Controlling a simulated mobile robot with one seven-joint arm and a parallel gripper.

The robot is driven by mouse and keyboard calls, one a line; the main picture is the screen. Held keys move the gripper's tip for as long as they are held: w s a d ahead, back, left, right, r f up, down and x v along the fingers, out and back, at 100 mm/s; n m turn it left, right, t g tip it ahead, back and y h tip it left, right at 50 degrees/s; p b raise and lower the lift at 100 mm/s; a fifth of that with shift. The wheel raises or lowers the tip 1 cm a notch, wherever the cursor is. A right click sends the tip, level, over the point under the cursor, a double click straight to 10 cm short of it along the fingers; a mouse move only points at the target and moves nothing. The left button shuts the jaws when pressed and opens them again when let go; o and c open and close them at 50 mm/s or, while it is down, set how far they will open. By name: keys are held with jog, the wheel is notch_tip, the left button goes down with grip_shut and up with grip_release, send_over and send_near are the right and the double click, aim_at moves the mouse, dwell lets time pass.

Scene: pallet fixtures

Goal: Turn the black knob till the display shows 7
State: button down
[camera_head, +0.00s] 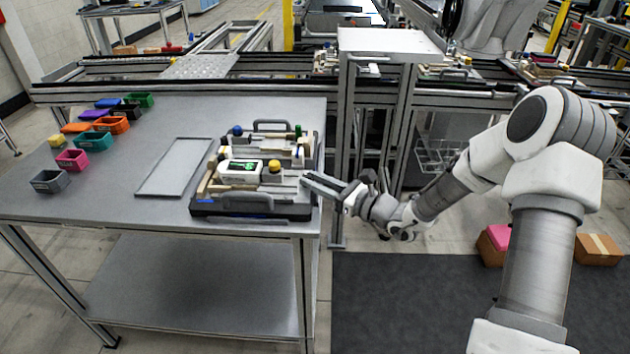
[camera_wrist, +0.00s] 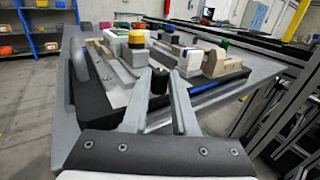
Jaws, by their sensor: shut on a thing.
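The pallet fixture (camera_head: 250,210) lies on the grey table, with a white display box (camera_head: 240,171) on it. The display shows a green figure, too small to read surely. The black knob (camera_wrist: 158,80) stands upright at the near side of the fixture in the wrist view. My gripper (camera_wrist: 160,86) is shut on the black knob, one finger on each side of it. In the head view my gripper (camera_head: 306,181) reaches the fixture's right side from the right, and the knob cannot be made out there.
A yellow-topped post (camera_wrist: 136,40) stands just beyond the knob, left of my fingers. More blocks and a carry handle (camera_head: 270,125) crowd the fixture. A flat grey plate (camera_head: 173,168) lies left of it. Several coloured bins (camera_head: 95,139) stand at the table's far left.

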jog(key=shift+t, duration=0.3)
